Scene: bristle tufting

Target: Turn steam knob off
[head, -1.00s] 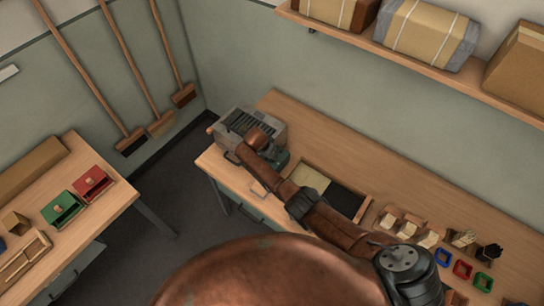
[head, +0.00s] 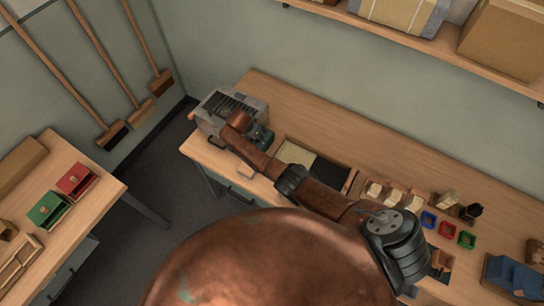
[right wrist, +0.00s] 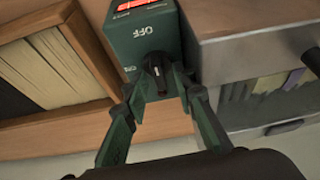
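The steam knob (right wrist: 157,73) is black with a pale pointer mark, on a dark green control box (right wrist: 150,30) beside a grey metal unit. In the head view, the green box (head: 264,138) shows beside the grey unit (head: 215,112); my right arm hides the knob and fingertips. My left gripper is out of view.
The bench (head: 330,125) holds a recessed tray of bristle material (head: 297,158), wooden blocks and small coloured bins (head: 447,229). A second table (head: 105,190) is at left with a red box (head: 76,180) and green box. Brooms lean on the wall. A shelf with parcels is above.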

